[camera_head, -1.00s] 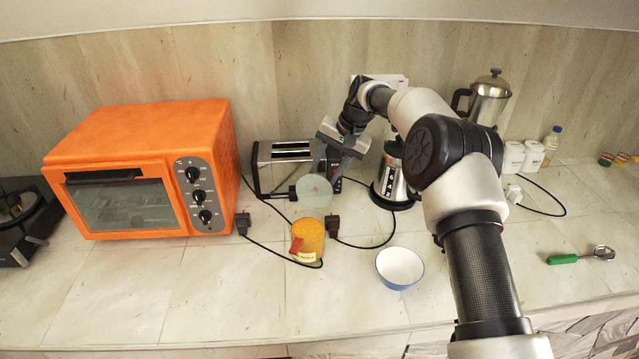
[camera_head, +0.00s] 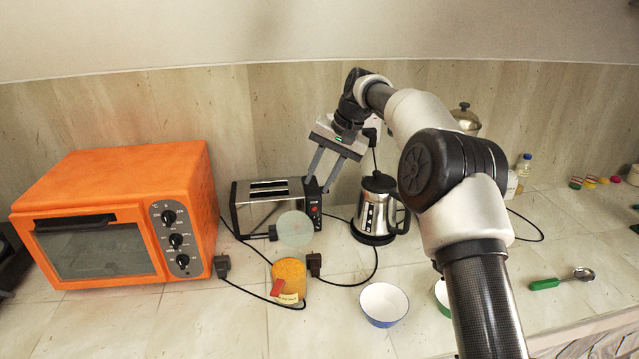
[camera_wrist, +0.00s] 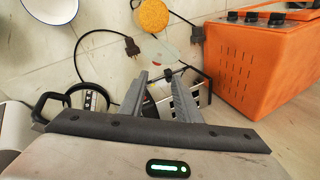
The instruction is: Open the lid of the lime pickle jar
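The lime pickle jar (camera_head: 290,281) is a squat orange-yellow jar with a red and cream label, upright on the counter in front of the toaster. A pale, translucent round lid (camera_head: 295,229) appears just behind the jar, off its mouth; I cannot tell whether it is still attached. In the wrist view the jar (camera_wrist: 154,15) is at the top and the lid (camera_wrist: 159,50) lies between it and my fingers. My gripper (camera_head: 317,187) is open and empty, above and behind the lid, near the toaster. Its two spread fingers also show in the wrist view (camera_wrist: 158,78).
A toaster (camera_head: 268,208) stands behind the lid, with an orange oven (camera_head: 120,220) to the left. A steel kettle (camera_head: 377,207) is right of my gripper. Black cords and plugs (camera_head: 314,264) lie around the jar. A bowl (camera_head: 384,304) sits on the front counter.

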